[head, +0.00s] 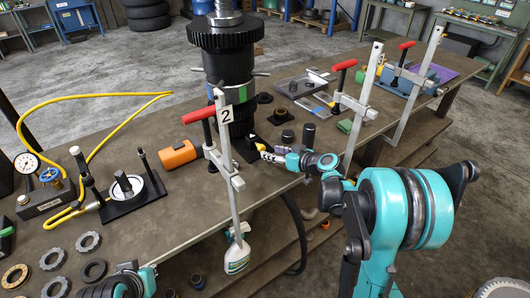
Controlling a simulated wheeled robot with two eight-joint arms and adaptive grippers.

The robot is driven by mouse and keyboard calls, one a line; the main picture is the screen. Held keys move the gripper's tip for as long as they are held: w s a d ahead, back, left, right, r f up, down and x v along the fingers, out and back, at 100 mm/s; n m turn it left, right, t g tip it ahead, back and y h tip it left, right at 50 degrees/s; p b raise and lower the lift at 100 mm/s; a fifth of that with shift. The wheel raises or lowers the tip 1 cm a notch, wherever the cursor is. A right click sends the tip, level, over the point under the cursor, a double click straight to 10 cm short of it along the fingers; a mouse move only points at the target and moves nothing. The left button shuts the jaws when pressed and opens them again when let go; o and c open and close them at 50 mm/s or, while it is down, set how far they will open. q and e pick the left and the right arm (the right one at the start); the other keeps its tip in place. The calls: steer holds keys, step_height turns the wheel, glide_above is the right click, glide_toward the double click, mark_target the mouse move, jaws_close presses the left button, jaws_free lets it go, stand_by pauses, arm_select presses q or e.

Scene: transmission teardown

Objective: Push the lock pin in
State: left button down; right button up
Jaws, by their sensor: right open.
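The tall black geared transmission (229,65) stands upright on the bench, with thin rods sticking out on both sides. A black block (244,150) sits at its foot, on the bench. My right gripper (263,151) reaches in from the right, low beside this foot, and is open. A small yellow part shows at its fingertips; I cannot tell whether it is the lock pin or whether the fingers touch it. No lock pin can be made out clearly.
A red-handled clamp (223,150) with a "2" tag stands just left of my right gripper. Two more clamps (362,100) (417,84) stand to the right. An orange cylinder (179,154), a pump with gauge (45,192) and several rings lie left.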

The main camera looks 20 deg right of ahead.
mark_target(264, 147)
steer(key=x, duration=0.4)
steer(key=shift+w+f+b, duration=0.1)
steer(key=shift+b, duration=0.3)
jaws_close()
steer(key=shift+w+a, duration=0.25)
steer(key=shift+w, duration=0.35)
steer(key=shift+w+a, duration=0.25)
steer(key=shift+w, duration=0.4)
steer(key=shift+c, duration=0.9)
jaws_free()
steer(key=shift+o, duration=0.9)
steer(key=shift+w, duration=0.15)
